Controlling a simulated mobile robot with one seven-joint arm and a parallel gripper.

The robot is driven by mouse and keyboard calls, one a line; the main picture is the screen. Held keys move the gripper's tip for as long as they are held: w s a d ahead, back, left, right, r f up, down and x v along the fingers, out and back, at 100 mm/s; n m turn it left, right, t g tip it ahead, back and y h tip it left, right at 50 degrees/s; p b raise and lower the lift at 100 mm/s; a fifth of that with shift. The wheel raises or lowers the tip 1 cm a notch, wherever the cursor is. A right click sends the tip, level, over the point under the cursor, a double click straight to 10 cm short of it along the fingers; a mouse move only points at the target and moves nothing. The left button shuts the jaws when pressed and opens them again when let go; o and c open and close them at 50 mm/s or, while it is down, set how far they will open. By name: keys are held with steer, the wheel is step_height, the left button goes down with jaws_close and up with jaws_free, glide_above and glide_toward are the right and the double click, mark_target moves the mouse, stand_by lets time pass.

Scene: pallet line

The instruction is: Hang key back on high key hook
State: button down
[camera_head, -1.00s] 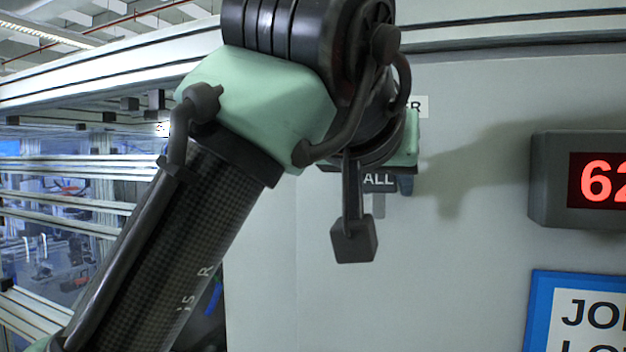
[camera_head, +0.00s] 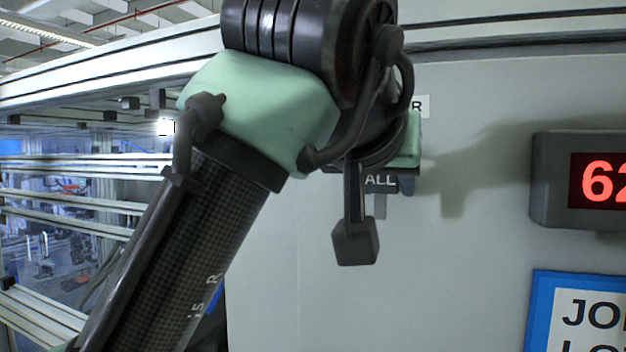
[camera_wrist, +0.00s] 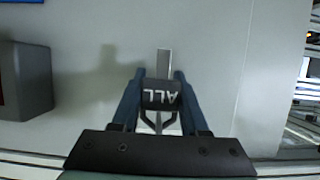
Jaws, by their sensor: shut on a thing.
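The key has a dark tag lettered "ALL" (camera_wrist: 161,97) and a flat grey shaft (camera_wrist: 164,62). My gripper (camera_wrist: 160,78) is shut on the tag, with one blue finger on each side of it. In the head view the tag (camera_head: 380,181) shows below my wrist, with the shaft hanging straight down in front of the pale wall. The key hook cannot be made out; my arm covers the wall just above the key. I cannot tell whether the key touches a hook.
A small white label (camera_head: 422,105) ending in "R" is on the wall, partly behind my wrist. A grey box with a red number display (camera_head: 560,180) juts from the wall at right. A blue-framed sign (camera_head: 540,310) is below it. The wall between is bare.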

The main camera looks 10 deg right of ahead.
steer(key=shift+c, duration=1.7)
jaws_free()
steer(key=shift+o, duration=0.2)
steer(key=o, duration=0.3)
steer(key=s+a+b, duration=0.2)
steer(key=s+a, duration=0.3)
steer(key=s, duration=0.2)
steer(key=shift+s, duration=0.2)
stand_by(0.4)
stand_by(0.5)
